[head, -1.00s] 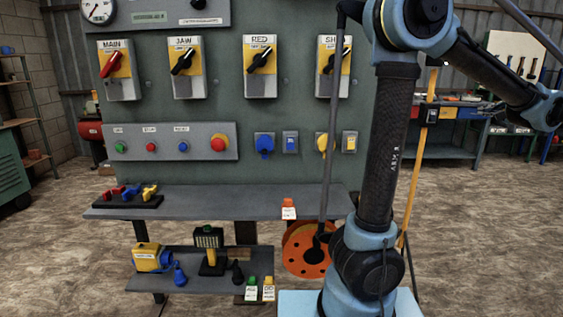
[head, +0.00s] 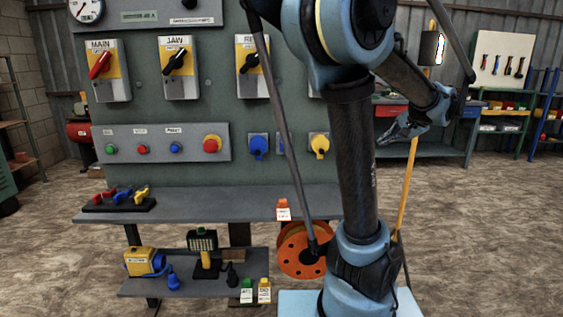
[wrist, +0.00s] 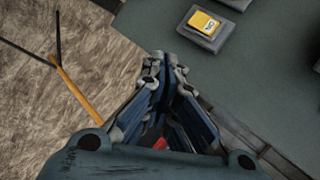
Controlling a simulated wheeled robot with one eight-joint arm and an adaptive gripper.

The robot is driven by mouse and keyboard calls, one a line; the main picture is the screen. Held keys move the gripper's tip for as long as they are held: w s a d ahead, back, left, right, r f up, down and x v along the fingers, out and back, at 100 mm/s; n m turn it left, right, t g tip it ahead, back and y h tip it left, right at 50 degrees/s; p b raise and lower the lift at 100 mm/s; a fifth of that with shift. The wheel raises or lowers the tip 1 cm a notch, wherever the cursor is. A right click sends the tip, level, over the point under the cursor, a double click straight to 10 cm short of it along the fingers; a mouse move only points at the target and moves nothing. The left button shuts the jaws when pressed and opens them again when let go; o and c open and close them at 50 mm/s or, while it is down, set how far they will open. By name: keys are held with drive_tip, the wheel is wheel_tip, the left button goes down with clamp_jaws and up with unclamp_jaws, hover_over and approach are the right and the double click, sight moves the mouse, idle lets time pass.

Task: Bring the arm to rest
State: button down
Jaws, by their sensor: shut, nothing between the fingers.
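My arm, blue and dark grey, rises on the right of the head view and bends over at the top. My gripper (head: 398,130) is to the right of the upright link, at the end of the forearm, clear of the panel. In the wrist view my gripper (wrist: 166,62) points away with its fingers together and nothing held. The grey-green control panel (head: 215,100) stands to the left and behind the arm, and its surface also fills the upper right of the wrist view (wrist: 265,75).
A grey shelf (head: 215,205) juts from the panel, with coloured locks on it. An orange reel (head: 298,262) hangs beside my arm. A yellow pole (head: 408,185) stands just right of the arm. A workbench (head: 425,150) is behind. Open floor lies right.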

drive_tip(key=s+a+f+n+g, duration=0.3)
drive_tip(key=s+a+f, duration=0.15)
drive_tip(key=a, duration=0.45)
drive_tip(key=s+a+f+n+g+h, duration=0.2)
drive_tip(key=s+a+f+n, duration=0.2)
drive_tip(key=s+f, duration=0.4)
drive_tip(key=s+a+f+n+g+h, duration=0.1)
drive_tip(key=s+a+f+n, duration=0.3)
drive_tip(key=s+f, duration=0.5)
drive_tip(key=shift+s+a+f+g+h, duration=0.25)
drive_tip(key=shift+s+a+g+h, duration=0.15)
drive_tip(key=shift+s+a+h, duration=0.35)
